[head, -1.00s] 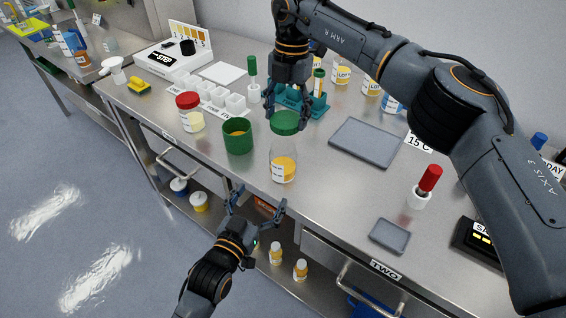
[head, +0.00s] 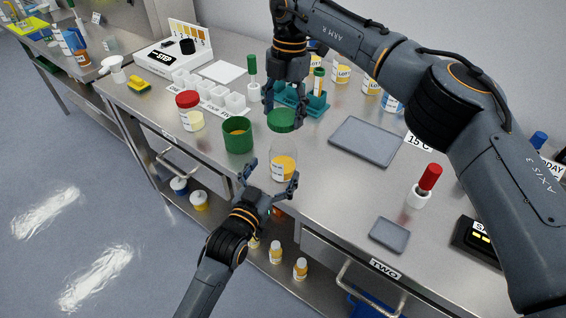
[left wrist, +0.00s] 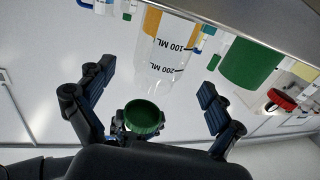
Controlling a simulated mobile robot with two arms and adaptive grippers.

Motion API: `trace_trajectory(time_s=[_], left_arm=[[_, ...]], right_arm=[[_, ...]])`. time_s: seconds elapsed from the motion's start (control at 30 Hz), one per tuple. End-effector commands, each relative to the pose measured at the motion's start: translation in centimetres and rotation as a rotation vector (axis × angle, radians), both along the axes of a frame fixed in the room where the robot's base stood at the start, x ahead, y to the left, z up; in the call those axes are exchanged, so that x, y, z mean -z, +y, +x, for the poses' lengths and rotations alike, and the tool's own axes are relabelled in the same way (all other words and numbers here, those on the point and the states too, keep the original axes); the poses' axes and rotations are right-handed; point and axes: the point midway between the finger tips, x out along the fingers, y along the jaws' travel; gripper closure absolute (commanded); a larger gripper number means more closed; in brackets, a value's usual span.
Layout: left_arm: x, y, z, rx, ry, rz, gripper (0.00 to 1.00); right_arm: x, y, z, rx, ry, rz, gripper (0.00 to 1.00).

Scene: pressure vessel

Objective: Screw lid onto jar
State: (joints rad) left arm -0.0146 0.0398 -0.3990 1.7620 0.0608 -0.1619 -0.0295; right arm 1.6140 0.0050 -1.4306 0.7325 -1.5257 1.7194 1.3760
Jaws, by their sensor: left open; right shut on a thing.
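The clear jar (head: 284,169) stands on the steel bench near its front edge, with yellow contents at its bottom. In the left wrist view the jar (left wrist: 163,52) appears upside down, with 100 ML and 200 ML marks. My right gripper (head: 283,108) is shut on the green lid (head: 281,120), held over the jar. The left wrist view shows the lid (left wrist: 144,117) apart from the jar's mouth. My left gripper (head: 270,172) is open, its fingers spread toward the jar at the bench edge.
A green cup (head: 238,140) and a red-lidded jar (head: 190,112) stand left of the jar. A teal rack (head: 312,106) is behind it. White cups (head: 213,94) stand farther left.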

Motion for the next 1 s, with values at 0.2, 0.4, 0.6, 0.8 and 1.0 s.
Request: trace_trajectory(time_s=[0.2, 0.4, 0.6, 0.8, 1.0], left_arm=[[0.0, -1.5, 3.5, 0.000, -0.001, 0.000, 0.07], [0.0, -2.1, 4.9, 0.000, -0.001, 0.000, 0.07], [0.0, -2.2, 5.2, 0.000, 0.000, 0.000, 0.07], [0.0, -2.2, 5.1, 0.000, 0.000, 0.000, 0.18], [0.0, -2.2, 5.1, 0.000, 0.000, 0.000, 0.58]], right_arm=[[0.0, 0.0, 0.0, 0.000, 0.000, 0.000, 0.52], [0.0, 0.0, 0.0, 0.000, 0.000, 0.000, 0.52], [0.0, 0.0, 0.0, -0.001, 0.000, 0.000, 0.52], [0.0, 0.0, 0.0, 0.000, 0.000, 0.000, 0.52], [0.0, 0.0, 0.0, 0.000, 0.000, 0.000, 0.52]])
